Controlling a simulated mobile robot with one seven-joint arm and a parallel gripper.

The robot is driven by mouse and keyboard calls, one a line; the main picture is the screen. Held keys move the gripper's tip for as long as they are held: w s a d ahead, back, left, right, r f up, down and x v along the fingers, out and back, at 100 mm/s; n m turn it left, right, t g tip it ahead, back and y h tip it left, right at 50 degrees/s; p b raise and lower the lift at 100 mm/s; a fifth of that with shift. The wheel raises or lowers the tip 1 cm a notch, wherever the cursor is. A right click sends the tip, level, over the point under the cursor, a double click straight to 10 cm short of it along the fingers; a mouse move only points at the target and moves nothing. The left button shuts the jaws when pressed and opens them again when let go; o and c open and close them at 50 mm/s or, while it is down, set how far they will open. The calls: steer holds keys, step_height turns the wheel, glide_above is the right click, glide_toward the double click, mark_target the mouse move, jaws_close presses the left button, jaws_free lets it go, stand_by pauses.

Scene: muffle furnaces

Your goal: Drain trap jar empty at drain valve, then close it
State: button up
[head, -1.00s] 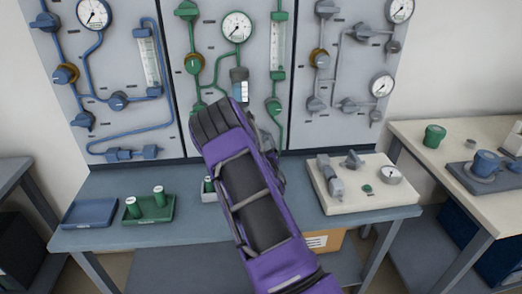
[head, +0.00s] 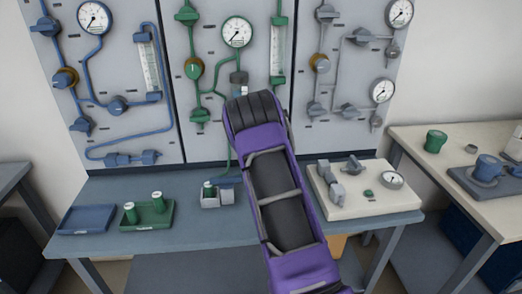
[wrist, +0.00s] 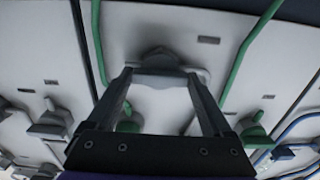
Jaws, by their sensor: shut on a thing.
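The trap jar (head: 239,78) hangs on the green-piped middle panel (head: 213,20) in the head view. Its lower part is hidden behind my arm. In the wrist view my gripper (wrist: 160,76) has its two dark fingers on either side of a grey valve handle (wrist: 158,60) on the panel and is shut on it. I take this for the drain valve, which my arm hides in the head view, along with my fingertips. A thin green tube runs down below the jar toward a small grey holder (head: 226,200). The liquid level in the jar cannot be made out.
On the bench (head: 190,236) stand a blue tray (head: 86,219), a green tray (head: 163,217) with green-capped vials and a pale board (head: 345,203) with fittings. Blue and grey piping panels flank the middle one. A side table (head: 440,165) stands at right.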

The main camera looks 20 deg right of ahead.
steer(key=o, duration=1.1)
steer(key=shift+o, duration=0.2)
steer(key=shift+s, duration=0.1)
steer(key=v, duration=1.7)
steer(key=shift+s, duration=0.15)
